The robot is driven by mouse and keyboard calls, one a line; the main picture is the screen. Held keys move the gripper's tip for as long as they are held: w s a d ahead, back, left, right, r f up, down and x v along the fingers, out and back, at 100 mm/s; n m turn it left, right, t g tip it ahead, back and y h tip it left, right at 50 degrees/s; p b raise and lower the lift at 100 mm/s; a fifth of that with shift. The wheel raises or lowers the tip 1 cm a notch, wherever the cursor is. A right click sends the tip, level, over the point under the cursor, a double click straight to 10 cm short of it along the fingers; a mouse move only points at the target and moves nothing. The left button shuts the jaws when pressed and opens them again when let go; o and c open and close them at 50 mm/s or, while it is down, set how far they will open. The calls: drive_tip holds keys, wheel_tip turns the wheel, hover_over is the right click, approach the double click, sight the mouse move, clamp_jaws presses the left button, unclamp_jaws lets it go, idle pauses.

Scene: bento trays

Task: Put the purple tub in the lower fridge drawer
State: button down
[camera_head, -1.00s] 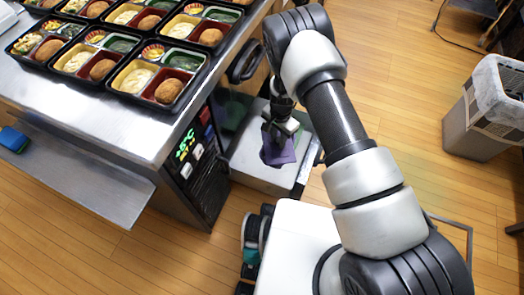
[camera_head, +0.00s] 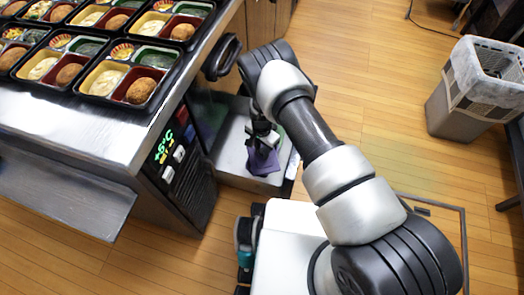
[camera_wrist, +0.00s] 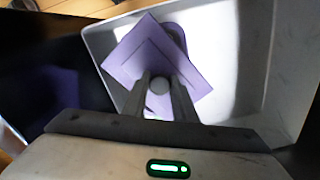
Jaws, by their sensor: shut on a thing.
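The purple tub (camera_head: 263,163) is held by my gripper (camera_head: 263,138) over the open fridge drawer (camera_head: 238,172), at its front right part. In the wrist view the tub (camera_wrist: 135,58) sits tilted between the two fingers of my gripper (camera_wrist: 162,88), with the pale drawer interior (camera_wrist: 240,60) around and below it. My gripper is shut on the tub. I cannot tell whether the tub touches the drawer floor. The back of the drawer is partly hidden under the counter.
The steel counter (camera_head: 95,125) with several filled bento trays (camera_head: 120,83) stands left of the drawer. A dark handle (camera_head: 222,57) sticks out above the drawer. A grey bin (camera_head: 470,100) stands at the right.

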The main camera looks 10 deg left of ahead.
drive_tip(key=shift+f, duration=0.55)
drive_tip(key=c, duration=1.4)
unclamp_jaws()
drive_tip(key=shift+c, duration=0.2)
